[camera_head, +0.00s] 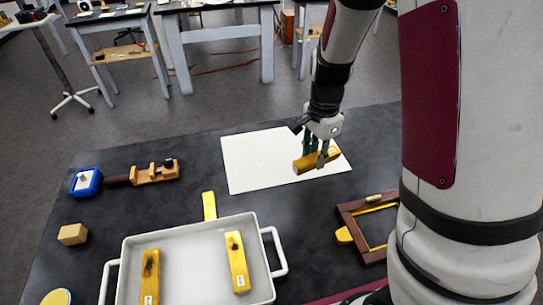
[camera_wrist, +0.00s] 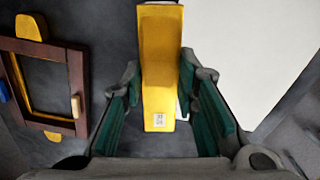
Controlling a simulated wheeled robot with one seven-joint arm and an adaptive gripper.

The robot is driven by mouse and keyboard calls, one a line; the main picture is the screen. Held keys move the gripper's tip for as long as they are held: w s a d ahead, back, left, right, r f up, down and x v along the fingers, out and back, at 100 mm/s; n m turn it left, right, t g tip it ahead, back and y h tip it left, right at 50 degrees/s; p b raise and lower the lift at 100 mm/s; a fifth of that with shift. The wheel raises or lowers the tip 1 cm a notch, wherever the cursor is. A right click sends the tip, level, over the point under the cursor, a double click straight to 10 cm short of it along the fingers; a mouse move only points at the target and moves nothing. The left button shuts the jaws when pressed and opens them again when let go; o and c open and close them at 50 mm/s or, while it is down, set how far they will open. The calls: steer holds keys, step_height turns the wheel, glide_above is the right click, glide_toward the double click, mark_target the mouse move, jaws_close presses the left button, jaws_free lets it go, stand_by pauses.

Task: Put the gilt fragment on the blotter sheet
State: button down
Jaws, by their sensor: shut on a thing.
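The gilt fragment (camera_head: 310,163) is a gold bar with a small white label. My gripper (camera_head: 318,150) is shut on it from above. In the wrist view the fragment (camera_wrist: 160,75) lies between the green finger pads of my gripper (camera_wrist: 160,100), its label towards the palm. The blotter sheet (camera_head: 255,165) is a flat white rectangle on the dark table. In the head view the fragment overlaps the sheet's right part. In the wrist view the sheet (camera_wrist: 245,50) is to the right of the fragment. I cannot tell whether the fragment touches the sheet.
A white two-handled tray (camera_head: 192,232) holds two other gold bars, with a yellow piece (camera_head: 209,206) at its far edge. A brown frame (camera_head: 350,220) lies on the right. A wooden tool (camera_head: 150,174), a blue object (camera_head: 86,182) and a wooden block (camera_head: 73,234) lie on the left.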

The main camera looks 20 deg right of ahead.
steer(key=s+f+m, duration=0.1)
steer(key=s+m, duration=0.1)
steer(key=shift+f+m+b, duration=0.15)
steer(key=shift+m+b, duration=0.15)
steer(key=shift+b, duration=0.1)
glide_above(280, 153)
steer(key=shift+f, duration=2.5)
steer(key=shift+f, duration=0.2)
steer(key=c, duration=1.3)
jaws_free()
steer(key=shift+r, duration=0.1)
